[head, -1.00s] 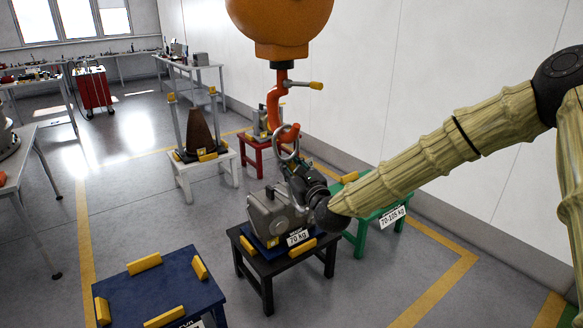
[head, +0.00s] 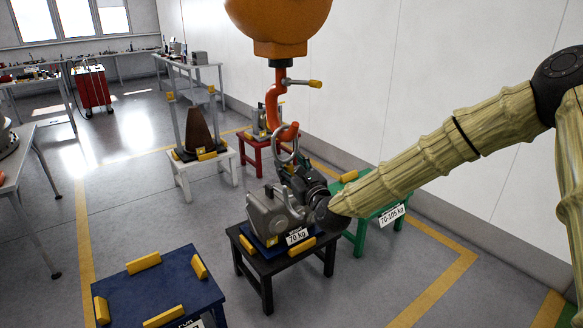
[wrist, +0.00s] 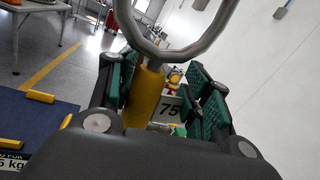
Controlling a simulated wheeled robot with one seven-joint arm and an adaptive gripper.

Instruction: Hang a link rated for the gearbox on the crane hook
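The red-orange crane hook (head: 272,105) hangs below the orange hoist body (head: 278,22). A steel ring link (head: 279,157) is at the hook's bowl and appears looped around it. In the head view my gripper (head: 297,178) is just below the ring. The grey gearbox (head: 268,212) sits on a black stand labelled 70 kg.
A blue stand (head: 160,290) with yellow blocks is front left. A green stand (head: 375,220) labelled 70-105 kg is behind my arm. A white stand (head: 202,172) holds a brown cone, and a red stand (head: 257,146) is farther back. Floor is free at the left.

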